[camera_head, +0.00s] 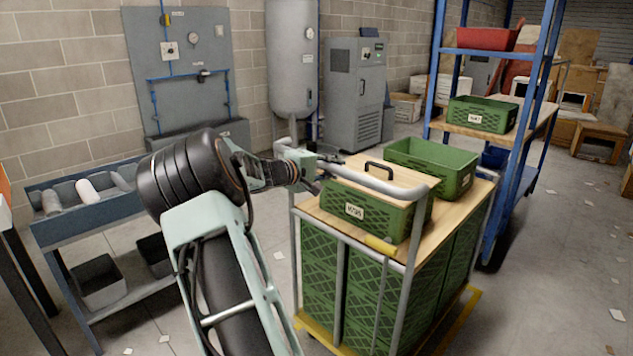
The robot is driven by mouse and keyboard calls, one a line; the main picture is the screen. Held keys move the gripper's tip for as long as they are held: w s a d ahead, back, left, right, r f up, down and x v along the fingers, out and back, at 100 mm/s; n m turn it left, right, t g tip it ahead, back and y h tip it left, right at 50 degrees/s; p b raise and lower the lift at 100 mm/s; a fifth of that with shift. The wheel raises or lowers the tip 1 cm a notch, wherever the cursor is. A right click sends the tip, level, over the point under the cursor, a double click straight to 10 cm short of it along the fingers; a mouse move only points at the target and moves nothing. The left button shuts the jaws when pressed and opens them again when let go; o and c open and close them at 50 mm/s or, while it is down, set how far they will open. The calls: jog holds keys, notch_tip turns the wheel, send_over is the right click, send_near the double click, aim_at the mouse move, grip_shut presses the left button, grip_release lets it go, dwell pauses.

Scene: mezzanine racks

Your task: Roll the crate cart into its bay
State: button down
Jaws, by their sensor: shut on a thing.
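The crate cart (407,290) stands in the right middle of the view, with a grey tube frame, a wooden top and a yellow base. Green crates are stacked inside it. On its top are a labelled green crate (345,207) with a board and black handle over it, and an open green crate (465,183) behind. My gripper (318,172) is at the cart's near upper left, shut on the grey cart handle (368,179); its fingertips are partly hidden. No marked bay is clearly identifiable.
A blue rack (490,51) with a red bin and a green crate stands close behind the cart at right. A blue-grey bench (95,217) with grey bins is at left. A tank (292,60) and grey cabinet (355,95) line the wall. Floor at right is mostly open, with scraps.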

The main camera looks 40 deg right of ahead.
aim_at(321, 163)
jog(key=shift+s+d+r+b, duration=0.1)
jog(key=shift+d+r+b, duration=0.1)
jog(key=shift+d, duration=1.2)
jog(key=shift+s+d+r+b, duration=0.1)
jog(key=shift+d+r, duration=0.1)
jog(key=shift+d, duration=1.15)
jog(key=c, duration=1.8)
grip_release()
jog(key=shift+o, duration=0.3)
jog(key=shift+a+f, duration=0.1)
jog(key=shift+f, duration=0.05)
jog(key=shift+a, duration=0.1)
jog(key=a, duration=0.4)
jog(key=a+r, duration=0.1)
jog(key=a, duration=0.2)
jog(key=a+r, duration=0.1)
jog(key=a, duration=0.3)
jog(key=shift+a+r, duration=0.15)
jog(key=shift+a, duration=0.15)
